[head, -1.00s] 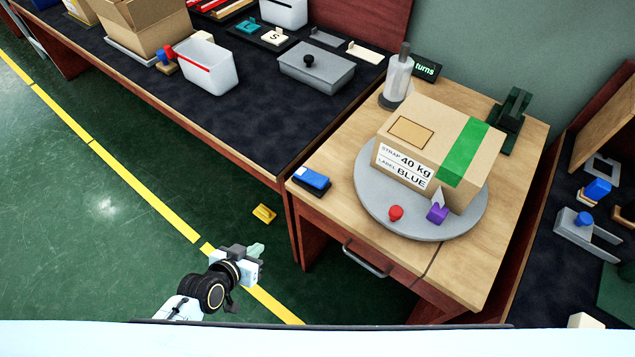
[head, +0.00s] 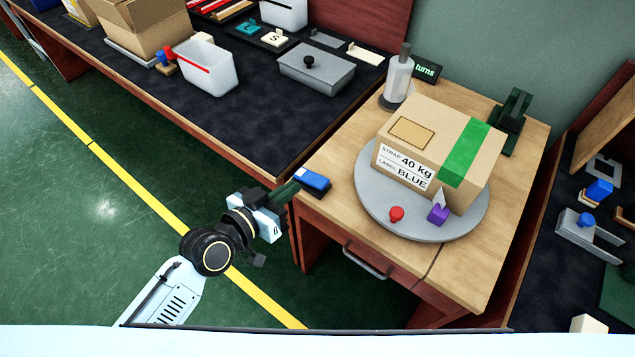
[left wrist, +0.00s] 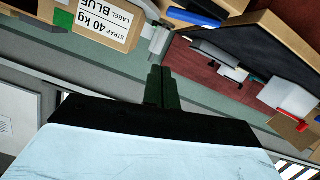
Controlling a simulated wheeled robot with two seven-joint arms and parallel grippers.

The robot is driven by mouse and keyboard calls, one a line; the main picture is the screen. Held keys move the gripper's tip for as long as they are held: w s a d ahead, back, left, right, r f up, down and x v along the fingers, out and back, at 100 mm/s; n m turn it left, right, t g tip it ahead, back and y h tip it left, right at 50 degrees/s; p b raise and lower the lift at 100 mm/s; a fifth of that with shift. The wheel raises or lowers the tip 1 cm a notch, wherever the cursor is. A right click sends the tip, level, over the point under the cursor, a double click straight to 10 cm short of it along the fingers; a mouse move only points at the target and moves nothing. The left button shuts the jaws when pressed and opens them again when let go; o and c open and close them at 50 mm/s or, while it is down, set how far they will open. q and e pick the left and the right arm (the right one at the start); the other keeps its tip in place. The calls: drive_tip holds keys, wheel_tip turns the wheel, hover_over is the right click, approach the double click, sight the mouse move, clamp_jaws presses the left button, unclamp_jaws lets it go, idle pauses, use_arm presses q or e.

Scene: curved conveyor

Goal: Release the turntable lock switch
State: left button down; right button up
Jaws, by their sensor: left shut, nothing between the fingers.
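The grey round turntable (head: 375,203) sits on the wooden table and carries a cardboard box (head: 455,125) with a green strap and a label reading 40 kg, BLUE. A red knob (head: 396,214) and a purple piece (head: 438,214) are at its front rim. A blue rocker-like switch (head: 313,179) on a dark base lies at the table's left edge; I cannot read any marking on it. My left gripper (head: 288,192) is shut and empty, its fingertips just left of the blue switch; contact cannot be told. The shut fingers also show in the left wrist view (left wrist: 162,88).
A grey-white cylinder (head: 398,80) and a dark green clamp-like device (head: 513,110) stand at the wooden table's back. A dark bench (head: 230,120) with bins and boxes runs along the left. A drawer handle (head: 366,262) juts from the table front. The green floor in front is open.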

use_arm(q)
drive_tip(key=b, duration=0.1)
hover_over(316, 187)
wheel_tip(316, 187, down, 2)
drive_tip(key=shift+f, duration=0.1)
drive_tip(key=f, duration=0.1)
drive_tip(key=f+b, duration=0.1)
drive_tip(key=f, duration=0.1)
drive_tip(key=shift+s+d, duration=0.15)
drive_tip(key=shift+s, duration=0.25)
drive_tip(key=shift+f+b, duration=0.4)
drive_tip(key=shift+b, duration=0.05)
drive_tip(key=shift+s, duration=0.1)
use_arm(e)
drive_tip(key=shift+h, duration=0.3)
drive_tip(key=d+f, duration=0.1)
drive_tip(key=d, duration=0.1)
drive_tip(key=d+f, duration=0.2)
drive_tip(key=shift+s, duration=0.1)
drive_tip(key=shift+a+r, duration=0.1)
drive_tip(key=shift+a, duration=0.1)
